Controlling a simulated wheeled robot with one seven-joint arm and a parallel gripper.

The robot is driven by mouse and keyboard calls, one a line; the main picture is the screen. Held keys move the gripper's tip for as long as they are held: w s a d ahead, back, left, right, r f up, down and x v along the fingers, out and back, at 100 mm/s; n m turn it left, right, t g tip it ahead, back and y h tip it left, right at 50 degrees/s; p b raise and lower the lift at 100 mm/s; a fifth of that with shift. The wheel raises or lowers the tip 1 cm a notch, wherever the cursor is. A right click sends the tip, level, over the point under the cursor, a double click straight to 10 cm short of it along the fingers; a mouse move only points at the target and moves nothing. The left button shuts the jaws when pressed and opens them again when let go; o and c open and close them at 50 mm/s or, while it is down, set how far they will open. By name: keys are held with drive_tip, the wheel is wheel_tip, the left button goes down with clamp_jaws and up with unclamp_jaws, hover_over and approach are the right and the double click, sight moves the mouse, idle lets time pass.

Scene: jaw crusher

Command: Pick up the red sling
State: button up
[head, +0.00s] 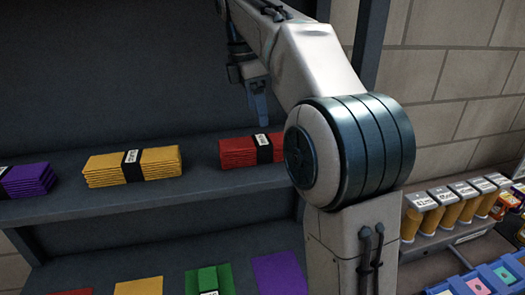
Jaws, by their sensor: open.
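The red sling (236,152) is a folded red bundle with a dark band and a white label. It lies on the upper grey shelf (190,182), and its right end is hidden behind my arm. My gripper (258,108) is above and slightly behind or over the red sling, pointing down, and seen partly from the side. It is open and empty, apart from the sling.
A yellow sling (105,170) and a purple sling (25,180) lie to the left on the same shelf. Red, yellow, green (208,279) and purple items lie on the shelf below. At right, several orange containers (445,210) stand on a ledge by a block wall.

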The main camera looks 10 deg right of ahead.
sight(262, 140)
drive_tip(key=shift+w+d+f, duration=0.1)
drive_tip(key=shift+d+f, duration=0.1)
drive_tip(key=shift+f, duration=1.35)
drive_tip(key=shift+w+d+f, duration=0.1)
drive_tip(key=shift+d+f, duration=0.15)
drive_tip(key=shift+f, duration=1.35)
drive_tip(key=shift+d+f, duration=0.2)
drive_tip(key=shift+f, duration=1.35)
drive_tip(key=shift+r, duration=0.1)
drive_tip(key=c, duration=1.4)
